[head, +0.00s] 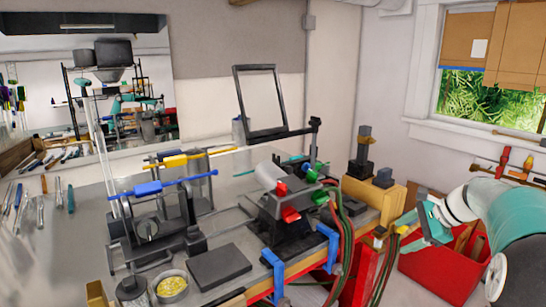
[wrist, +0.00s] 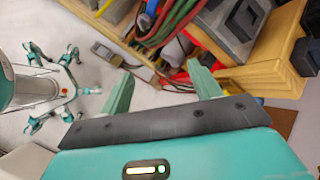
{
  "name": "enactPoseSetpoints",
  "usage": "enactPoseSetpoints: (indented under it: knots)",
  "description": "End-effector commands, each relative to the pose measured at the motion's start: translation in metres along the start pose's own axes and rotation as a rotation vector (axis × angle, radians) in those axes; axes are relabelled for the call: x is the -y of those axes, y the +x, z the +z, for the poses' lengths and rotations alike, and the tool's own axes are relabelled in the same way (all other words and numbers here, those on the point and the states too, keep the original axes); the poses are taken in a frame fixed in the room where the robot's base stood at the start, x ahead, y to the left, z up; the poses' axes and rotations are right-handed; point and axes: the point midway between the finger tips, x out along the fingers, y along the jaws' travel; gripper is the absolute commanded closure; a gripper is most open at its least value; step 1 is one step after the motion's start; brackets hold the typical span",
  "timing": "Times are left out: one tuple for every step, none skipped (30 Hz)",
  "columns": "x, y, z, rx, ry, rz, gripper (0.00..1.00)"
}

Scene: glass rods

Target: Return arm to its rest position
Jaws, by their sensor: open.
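My arm (head: 490,220) reaches in from the right edge of the head view, with white and teal links. My gripper (head: 412,232) is at its left end, beside the right end of the workbench and above the red box. In the wrist view my gripper (wrist: 160,90) shows two green fingers spread apart, with nothing held between them. Behind the fingers lie hoses and the bench side, apart from them as far as I can tell. Part of the arm's wrist is cut off at the frame edge.
The workbench (head: 225,235) carries a burner (head: 287,205), a blue rod (head: 165,187) and a yellow rod (head: 185,160) on stands. Red and green hoses (head: 360,225) hang at its right end. A red box (head: 440,275) stands below my gripper. A wooden block (wrist: 262,60) is close by.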

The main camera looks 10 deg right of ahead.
Motion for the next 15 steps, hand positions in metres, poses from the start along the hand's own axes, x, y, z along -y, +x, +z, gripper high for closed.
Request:
enactPoseSetpoints:
  knots:
    - [-0.01, 0.002, 0.028, -0.027, -0.087, 0.028, 0.37]
    - [-0.016, 0.004, 0.042, -0.044, -0.139, 0.044, 0.37]
    - [-0.026, 0.006, 0.059, -0.065, -0.209, 0.066, 0.37]
    - [-0.033, 0.008, 0.071, -0.081, -0.261, 0.082, 0.37]
    - [-0.041, 0.009, 0.083, -0.097, -0.315, 0.097, 0.37]
    - [-0.052, 0.01, 0.099, -0.116, -0.387, 0.117, 0.37]
    - [-0.06, 0.011, 0.111, -0.129, -0.442, 0.131, 0.37]
    - [-0.069, 0.012, 0.121, -0.143, -0.498, 0.146, 0.37]
    - [-0.081, 0.012, 0.134, -0.16, -0.57, 0.165, 0.37]
    - [-0.09, 0.013, 0.143, -0.173, -0.625, 0.178, 0.37]
    - [-0.1, 0.013, 0.152, -0.185, -0.679, 0.191, 0.37]
    - [-0.113, 0.012, 0.164, -0.201, -0.754, 0.207, 0.37]
    - [-0.122, 0.012, 0.171, -0.213, -0.81, 0.219, 0.37]
    - [-0.133, 0.012, 0.178, -0.224, -0.867, 0.232, 0.37]
    - [-0.146, 0.012, 0.186, -0.238, -0.941, 0.247, 0.37]
